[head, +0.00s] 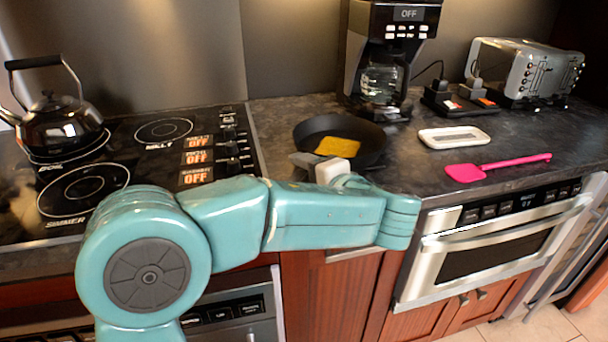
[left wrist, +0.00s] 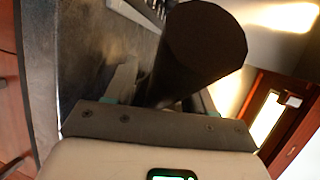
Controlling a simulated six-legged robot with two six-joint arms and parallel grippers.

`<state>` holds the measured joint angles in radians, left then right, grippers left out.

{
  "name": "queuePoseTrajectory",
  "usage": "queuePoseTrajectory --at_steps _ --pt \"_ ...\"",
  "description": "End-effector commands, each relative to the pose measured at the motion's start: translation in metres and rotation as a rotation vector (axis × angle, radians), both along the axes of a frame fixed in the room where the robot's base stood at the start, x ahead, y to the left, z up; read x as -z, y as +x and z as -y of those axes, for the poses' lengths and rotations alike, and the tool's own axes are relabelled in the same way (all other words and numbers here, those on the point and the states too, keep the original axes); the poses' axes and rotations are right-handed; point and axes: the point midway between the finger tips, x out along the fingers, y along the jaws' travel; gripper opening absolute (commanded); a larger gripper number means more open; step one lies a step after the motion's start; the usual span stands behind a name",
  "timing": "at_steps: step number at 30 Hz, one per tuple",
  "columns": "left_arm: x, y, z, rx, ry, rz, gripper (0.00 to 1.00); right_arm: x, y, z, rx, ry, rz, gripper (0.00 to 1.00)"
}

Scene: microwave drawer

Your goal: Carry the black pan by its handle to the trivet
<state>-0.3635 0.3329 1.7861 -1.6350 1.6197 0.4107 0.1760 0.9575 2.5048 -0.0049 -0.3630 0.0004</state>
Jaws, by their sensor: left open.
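The black pan (head: 371,135) sits on the dark counter right of the stovetop, with a yellow slab (head: 338,147) in it. Its handle is hidden behind my arm in the head view. In the left wrist view the thick black handle (left wrist: 205,45) points up close to the camera, above the palm and between the finger areas. My left gripper (head: 304,161) is open at the pan's near side; contact with the handle cannot be told. A white rounded rectangular piece with a grey middle, perhaps the trivet (head: 455,137), lies flat right of the pan. My right gripper is out of view.
A coffee maker (head: 385,60) stands behind the pan. A pink spatula (head: 497,167) lies near the front edge, and a toaster (head: 530,68) stands at back right. A kettle (head: 60,125) is on the stovetop (head: 120,130). Counter between pan and white piece is clear.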

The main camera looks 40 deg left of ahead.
Motion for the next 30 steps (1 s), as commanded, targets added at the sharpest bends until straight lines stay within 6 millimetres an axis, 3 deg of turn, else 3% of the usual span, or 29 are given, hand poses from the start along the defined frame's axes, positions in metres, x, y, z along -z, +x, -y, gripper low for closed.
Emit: queuePoseTrajectory --at_steps 5,12,18,30 --pt "-0.006 -0.004 0.014 0.004 0.0 0.001 0.54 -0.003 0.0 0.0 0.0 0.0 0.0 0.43" --pt "-0.02 -0.024 0.065 0.006 0.0 0.0 0.54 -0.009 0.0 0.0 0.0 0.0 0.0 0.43" --pt "-0.029 -0.036 0.097 0.003 0.0 0.001 0.54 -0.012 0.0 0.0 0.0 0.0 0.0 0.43" --pt "-0.031 -0.042 0.109 0.0 0.0 0.0 0.54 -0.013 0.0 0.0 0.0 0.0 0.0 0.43"
